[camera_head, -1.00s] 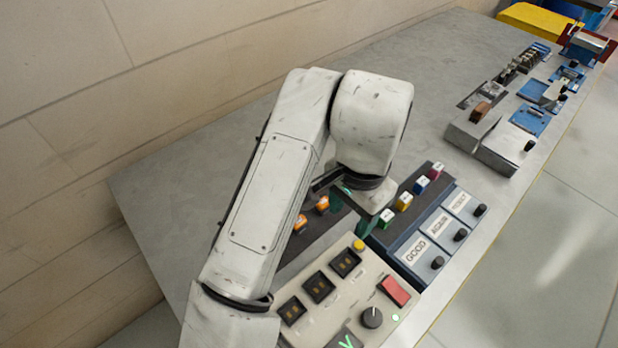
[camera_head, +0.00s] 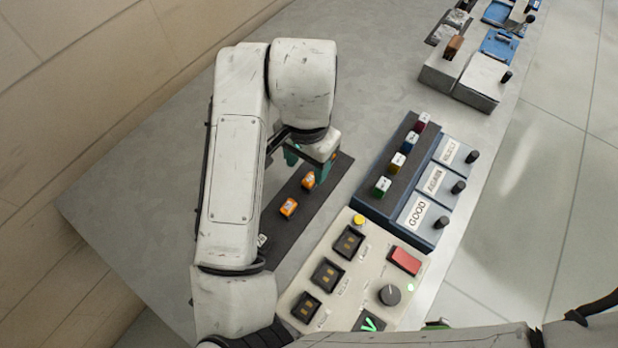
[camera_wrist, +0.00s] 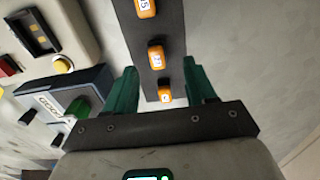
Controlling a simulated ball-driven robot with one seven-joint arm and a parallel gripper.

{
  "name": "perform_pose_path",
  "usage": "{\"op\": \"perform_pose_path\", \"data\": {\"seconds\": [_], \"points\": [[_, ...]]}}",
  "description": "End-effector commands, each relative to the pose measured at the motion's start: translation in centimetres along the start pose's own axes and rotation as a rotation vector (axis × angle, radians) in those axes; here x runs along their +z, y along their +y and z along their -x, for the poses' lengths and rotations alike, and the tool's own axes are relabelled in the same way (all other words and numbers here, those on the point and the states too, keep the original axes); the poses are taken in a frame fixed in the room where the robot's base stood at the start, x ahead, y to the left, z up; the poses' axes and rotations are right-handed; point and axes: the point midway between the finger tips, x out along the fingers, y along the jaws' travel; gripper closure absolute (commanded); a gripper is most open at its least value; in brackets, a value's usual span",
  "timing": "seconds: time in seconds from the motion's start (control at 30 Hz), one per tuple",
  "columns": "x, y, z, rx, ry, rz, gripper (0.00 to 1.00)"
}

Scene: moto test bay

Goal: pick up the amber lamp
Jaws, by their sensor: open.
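A dark rack (camera_head: 369,201) holds a row of small coloured lamps. A yellow-amber lamp (camera_head: 397,162) stands there between a green one (camera_head: 381,187) and a blue one (camera_head: 410,141). Orange labelled blocks (camera_head: 288,208) sit on a separate dark strip (camera_head: 272,242); they also show in the wrist view (camera_wrist: 156,57). I cannot tell from sight alone whether "amber lamp" means one of these. My gripper (camera_head: 308,163) is open above the far part of that strip, left of the rack. In the wrist view its green fingers (camera_wrist: 161,66) are apart, with an orange block framed between them, not visibly touched.
A beige panel (camera_head: 327,248) with dark sockets, a yellow button (camera_head: 359,220), a red switch (camera_head: 405,260) and a knob (camera_head: 390,294) stands at the front. Labelled trays such as GOOD (camera_head: 417,212) adjoin the rack. Grey fixtures (camera_head: 480,82) stand farther back. The bench top left of my arm is clear.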

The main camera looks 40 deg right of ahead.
Motion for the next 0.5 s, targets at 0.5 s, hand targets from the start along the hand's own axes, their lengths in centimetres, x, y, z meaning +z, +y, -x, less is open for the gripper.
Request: {"op": "perform_pose_path", "data": {"seconds": [0.5], "points": [[-0.3, 0.4, -4.9, 0.000, -0.001, 0.000, 0.45]]}}
